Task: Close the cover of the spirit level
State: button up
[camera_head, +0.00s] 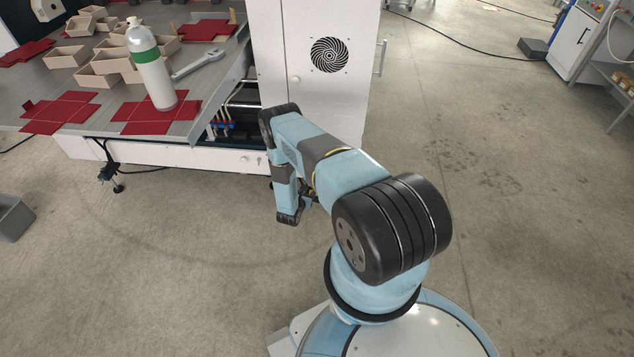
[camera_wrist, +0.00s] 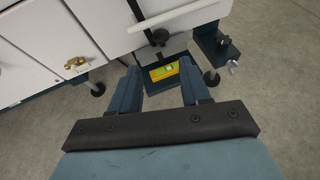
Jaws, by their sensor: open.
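In the wrist view, the yellow-green spirit level (camera_wrist: 163,72) sits in a dark housing low on the white machine. My gripper (camera_wrist: 159,70) is open and empty. Its two fingers point toward the level, which appears in the gap between them, apparently beyond the tips. In the head view my arm hides the level and most of the gripper.
The white machine (camera_head: 315,90) and its grey table (camera_head: 215,80) stand ahead and left. Levelling feet (camera_wrist: 211,77) flank the level. Floor to the right (camera_head: 520,220) is clear.

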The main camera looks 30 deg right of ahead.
jog(key=x, duration=1.2)
jog(key=shift+w+d, duration=0.25)
jog(key=shift+w, duration=0.05)
jog(key=shift+f, duration=0.1)
grip_shut()
